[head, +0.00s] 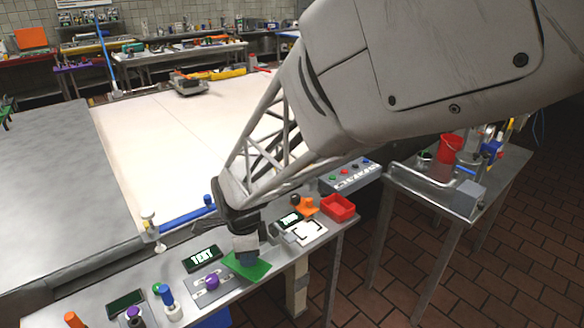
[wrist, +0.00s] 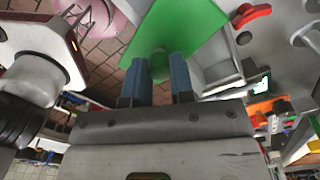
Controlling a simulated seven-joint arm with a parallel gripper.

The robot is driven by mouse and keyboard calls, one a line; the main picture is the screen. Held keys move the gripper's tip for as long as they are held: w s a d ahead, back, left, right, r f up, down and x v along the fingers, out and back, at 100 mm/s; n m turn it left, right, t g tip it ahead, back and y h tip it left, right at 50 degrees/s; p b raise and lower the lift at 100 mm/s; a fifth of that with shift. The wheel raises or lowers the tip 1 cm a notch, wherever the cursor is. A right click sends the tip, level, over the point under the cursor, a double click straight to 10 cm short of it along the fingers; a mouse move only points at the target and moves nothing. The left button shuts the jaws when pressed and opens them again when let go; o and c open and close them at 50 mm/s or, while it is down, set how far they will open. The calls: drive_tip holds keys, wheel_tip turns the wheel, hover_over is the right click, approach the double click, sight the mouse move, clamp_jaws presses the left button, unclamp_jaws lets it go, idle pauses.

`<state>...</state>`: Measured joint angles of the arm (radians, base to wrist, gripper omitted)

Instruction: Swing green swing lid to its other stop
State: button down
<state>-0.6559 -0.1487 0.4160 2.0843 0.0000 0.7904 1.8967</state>
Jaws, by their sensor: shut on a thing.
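The green swing lid (head: 243,268) is a flat green plate at the front edge of the metal bench, just below my gripper in the head view. In the wrist view the green lid (wrist: 180,30) fills the top middle, with a rounded green knob at its near side. My gripper (wrist: 160,68) has two blue fingers shut on that knob. In the head view my gripper (head: 246,258) reaches down to the lid, and its fingertips are partly hidden by its own body. What lies under the lid is hidden.
Left of the lid are a plate with a purple knob (head: 212,282) and a text display (head: 202,258). To the right are a white bracketed plate (head: 306,232), an orange piece (head: 306,206) and a red bin (head: 338,207). A blue bar (head: 188,217) lies behind. Open floor lies in front.

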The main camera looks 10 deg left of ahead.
sight(240, 268)
drive_tip(key=shift+s+a+m, duration=0.3)
drive_tip(key=shift+a+m, duration=0.15)
drive_tip(key=shift+m, duration=0.55)
drive_tip(key=shift+s+a+m, duration=0.3)
drive_tip(key=shift+a+m, duration=0.1)
drive_tip(key=shift+m, duration=0.6)
drive_tip(key=c, duration=1)
unclamp_jaws()
drive_tip(key=shift+r, duration=0.15)
drive_tip(key=shift+r, duration=3.8)
